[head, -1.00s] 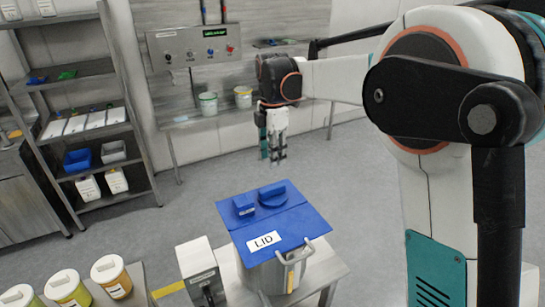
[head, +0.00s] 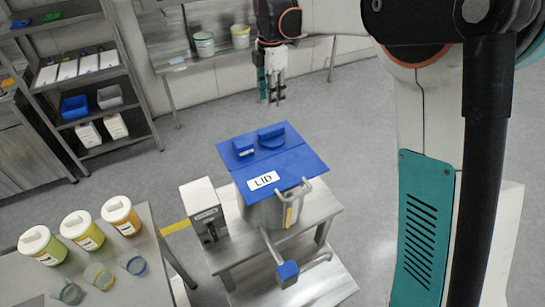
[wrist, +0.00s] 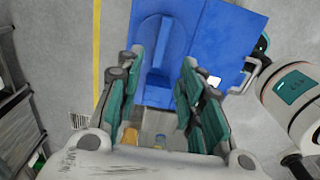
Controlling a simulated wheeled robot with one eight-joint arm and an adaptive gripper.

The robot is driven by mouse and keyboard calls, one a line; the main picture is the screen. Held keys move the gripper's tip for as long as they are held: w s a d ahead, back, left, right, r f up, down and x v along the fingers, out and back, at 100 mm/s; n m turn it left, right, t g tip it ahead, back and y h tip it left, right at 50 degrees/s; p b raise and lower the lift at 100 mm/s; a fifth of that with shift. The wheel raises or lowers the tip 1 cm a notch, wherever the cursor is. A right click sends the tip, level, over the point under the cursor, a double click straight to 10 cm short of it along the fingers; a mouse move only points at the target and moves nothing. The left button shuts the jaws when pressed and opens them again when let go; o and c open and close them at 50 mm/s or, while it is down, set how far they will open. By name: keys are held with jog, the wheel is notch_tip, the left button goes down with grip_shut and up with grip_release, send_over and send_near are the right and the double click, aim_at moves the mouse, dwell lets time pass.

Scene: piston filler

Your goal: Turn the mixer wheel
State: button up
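I cannot make out a mixer wheel in either view. The steel hopper (head: 268,213) stands on a metal stand, under a blue lid (head: 291,164) with a raised half-round blue handle (head: 271,136) and a blue block (head: 243,147). My gripper (head: 276,101) hangs above and beyond the lid in the head view, empty and pointing down. In the wrist view its fingers (wrist: 160,90) are spread wide, with the lid (wrist: 208,45) and its handle (wrist: 160,62) below and apart from them.
A grey labelled box (head: 205,214) stands left of the hopper. A blue-tipped outlet (head: 287,270) projects in front. Lidded tubs (head: 82,230) and clear cups (head: 98,275) sit on a table at lower left. Shelves (head: 85,75) stand at back left. Floor beyond the lid is clear.

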aim_at(272, 129)
jog(key=r+p, duration=0.2)
jog(key=p, duration=0.4)
jog(key=shift+s, duration=0.1)
jog(key=shift+f+p, duration=0.15)
jog(key=shift+p, duration=0.2)
notch_tip(272, 129, down, 14)
jog(key=shift+f, duration=0.1)
grip_shut()
